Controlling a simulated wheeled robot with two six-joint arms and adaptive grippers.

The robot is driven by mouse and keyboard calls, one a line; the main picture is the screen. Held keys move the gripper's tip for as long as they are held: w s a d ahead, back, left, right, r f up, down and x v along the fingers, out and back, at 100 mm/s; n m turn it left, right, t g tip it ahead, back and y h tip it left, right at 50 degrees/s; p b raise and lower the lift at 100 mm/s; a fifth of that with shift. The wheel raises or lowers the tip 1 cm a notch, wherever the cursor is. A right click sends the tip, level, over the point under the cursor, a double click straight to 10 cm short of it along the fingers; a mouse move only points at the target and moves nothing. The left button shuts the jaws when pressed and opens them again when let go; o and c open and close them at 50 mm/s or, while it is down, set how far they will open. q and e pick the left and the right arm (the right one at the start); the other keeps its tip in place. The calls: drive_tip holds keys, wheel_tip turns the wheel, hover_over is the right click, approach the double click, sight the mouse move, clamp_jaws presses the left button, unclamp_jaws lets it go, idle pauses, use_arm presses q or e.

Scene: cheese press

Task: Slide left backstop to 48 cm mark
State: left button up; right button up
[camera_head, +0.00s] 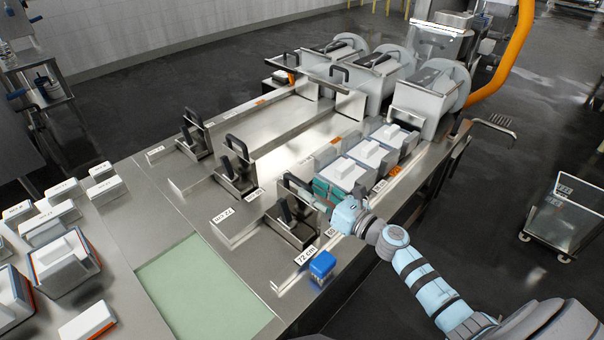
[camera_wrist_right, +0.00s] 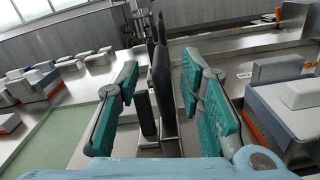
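Three steel backstops with black handles stand in parallel lanes: the leftmost backstop (camera_head: 194,144), a middle one (camera_head: 235,172) and the nearest one (camera_head: 291,228). Which one the task calls left is not marked. My right gripper (camera_wrist_right: 160,82) is open, its teal-padded fingers on either side of a black upright handle (camera_wrist_right: 161,68), with gaps visible. My left gripper is not in view.
White-lidded moulds (camera_head: 367,153) fill the nearest lane behind its backstop. A blue block (camera_head: 322,264) lies near the table edge. More moulds (camera_head: 62,260) stand at left, beside a green mat (camera_head: 204,290). The middle lane's bed (camera_head: 290,140) looks clear.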

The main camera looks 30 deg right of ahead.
drive_tip(key=x, duration=0.4)
drive_tip(key=shift+w+a+f, duration=0.1)
drive_tip(key=shift+w+f, duration=0.1)
drive_tip(key=shift+w, duration=0.1)
clamp_jaws()
